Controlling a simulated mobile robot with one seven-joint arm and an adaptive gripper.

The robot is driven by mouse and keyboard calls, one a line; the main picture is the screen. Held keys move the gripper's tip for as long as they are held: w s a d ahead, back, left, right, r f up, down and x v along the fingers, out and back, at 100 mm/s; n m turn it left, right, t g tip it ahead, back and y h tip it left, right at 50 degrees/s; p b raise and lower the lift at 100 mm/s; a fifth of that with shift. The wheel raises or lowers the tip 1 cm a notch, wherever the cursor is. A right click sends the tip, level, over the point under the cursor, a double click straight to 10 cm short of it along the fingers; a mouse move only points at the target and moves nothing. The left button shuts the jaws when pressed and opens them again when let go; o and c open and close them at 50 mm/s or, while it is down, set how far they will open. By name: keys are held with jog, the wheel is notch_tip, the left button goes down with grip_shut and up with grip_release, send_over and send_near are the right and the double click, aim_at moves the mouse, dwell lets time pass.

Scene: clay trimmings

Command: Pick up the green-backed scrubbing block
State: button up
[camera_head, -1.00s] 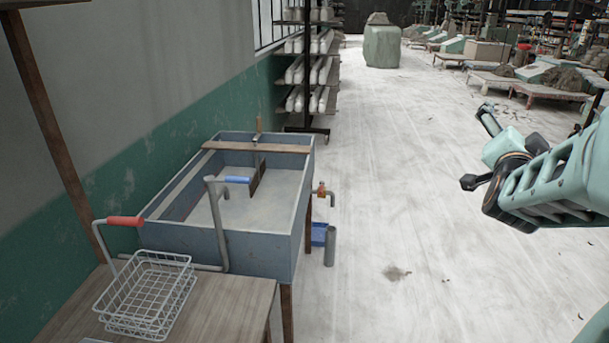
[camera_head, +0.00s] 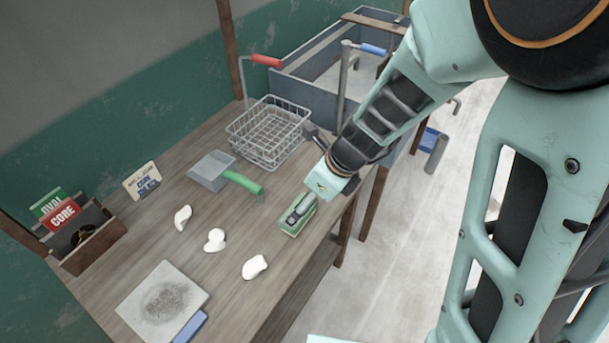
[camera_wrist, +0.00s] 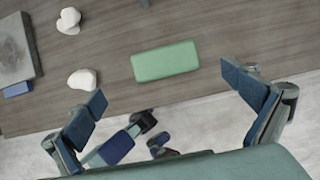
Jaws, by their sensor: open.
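The green-backed scrubbing block (camera_head: 291,230) lies flat near the front edge of the wooden table in the head view, partly hidden by my gripper. In the wrist view the block (camera_wrist: 165,61) shows its plain green top, upper centre. My gripper (camera_wrist: 163,85) is open and empty, its two blue-padded fingers wide apart on either side of the block in the picture. In the head view my gripper (camera_head: 310,172) hangs over the table edge by the block. I cannot tell the height gap; no contact is clear.
A wire basket (camera_head: 268,138), a green-handled dustpan (camera_head: 212,170), several white lumps (camera_head: 214,240), a grey slab (camera_head: 150,305) and a wooden card box (camera_head: 95,240) share the table. A blue-grey sink (camera_head: 300,72) stands beyond it. Bare wood surrounds the block's left side.

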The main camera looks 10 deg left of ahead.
jog(key=b+x, duration=0.1)
jog(key=x, duration=0.3)
jog(key=shift+w+d+f, duration=0.1)
jog(key=shift+d+b+x, duration=0.15)
jog(key=shift+b+x, duration=0.6)
jog(key=shift+x, duration=0.6)
jog(key=shift+d+b+x, duration=0.15)
jog(key=shift+b+x, duration=0.6)
jog(key=shift+x, duration=0.6)
jog(key=shift+w, duration=0.1)
jog(key=c, duration=1.3)
